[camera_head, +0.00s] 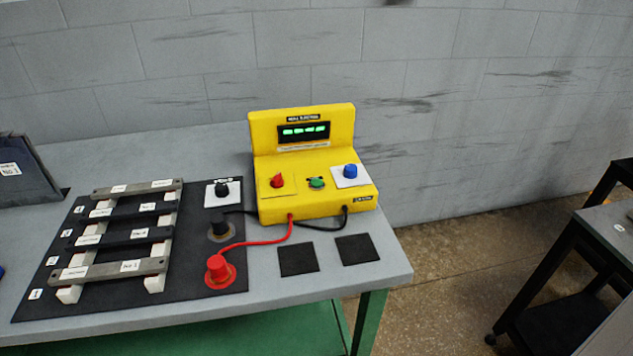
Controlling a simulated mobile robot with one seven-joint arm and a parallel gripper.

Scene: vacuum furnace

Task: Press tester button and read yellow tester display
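The yellow tester (342,190) stands upright at the back right of the grey table. Its dark display (304,132) is lit and shows a row of green dash-like segments. On its sloped front are a red knob (277,181), a green button (317,183) and a blue knob or button (350,171) on a white plate. A red cable and a black cable leave its front. The red cable runs to a red probe (219,269), and the black one to a black probe (220,228); both stand on the black mat. My gripper is not in view.
The black mat (200,285) holds a rack of labelled metal bars (115,268) and a black knob on a white plate (222,192). Two black squares (298,259) lie before the tester. A dark cart (575,270) stands right, with open floor between.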

